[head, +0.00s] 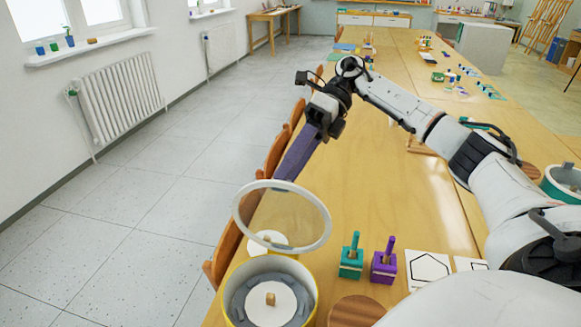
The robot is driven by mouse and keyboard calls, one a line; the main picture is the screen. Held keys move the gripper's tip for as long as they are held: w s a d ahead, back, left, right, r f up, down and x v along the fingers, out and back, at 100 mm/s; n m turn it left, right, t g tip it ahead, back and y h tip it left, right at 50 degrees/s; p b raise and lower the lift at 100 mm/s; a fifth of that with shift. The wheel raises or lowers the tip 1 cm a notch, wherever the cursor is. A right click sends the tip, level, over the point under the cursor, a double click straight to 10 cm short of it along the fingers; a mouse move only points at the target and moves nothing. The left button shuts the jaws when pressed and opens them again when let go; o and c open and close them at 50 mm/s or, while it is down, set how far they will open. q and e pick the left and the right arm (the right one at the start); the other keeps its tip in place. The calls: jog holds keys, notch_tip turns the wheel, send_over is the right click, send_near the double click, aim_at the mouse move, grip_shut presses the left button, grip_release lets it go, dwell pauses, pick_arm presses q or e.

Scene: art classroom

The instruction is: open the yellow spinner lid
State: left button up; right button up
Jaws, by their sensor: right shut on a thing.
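The yellow spinner (312,306) stands at the near left edge of the table. It is a round yellow tub with a grey inside and a white disc with a small wooden block at its centre. Its lid (327,225), a clear pane in a pale ring, is raised and tilted behind the tub, leaving the tub's top uncovered. My right gripper (318,124) is above and behind the lid, shut on a long purple piece (299,154). This piece slants down to the lid's far rim; whether they touch is unclear. My left gripper is out of view.
Teal (351,264) and purple (384,268) blocks with pegs stand right of the spinner. A round wooden board (357,311) and white cards (428,267) lie nearby. A teal tub (553,187) is at the right. Chairs (276,152) line the table's left edge.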

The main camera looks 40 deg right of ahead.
jog(key=shift+d+f, duration=0.15)
jog(key=shift+f, duration=0.65)
jog(key=a+r+p+v, duration=0.1)
jog(key=p+v, duration=0.3)
jog(key=v, duration=0.7)
jog(key=shift+r, duration=0.1)
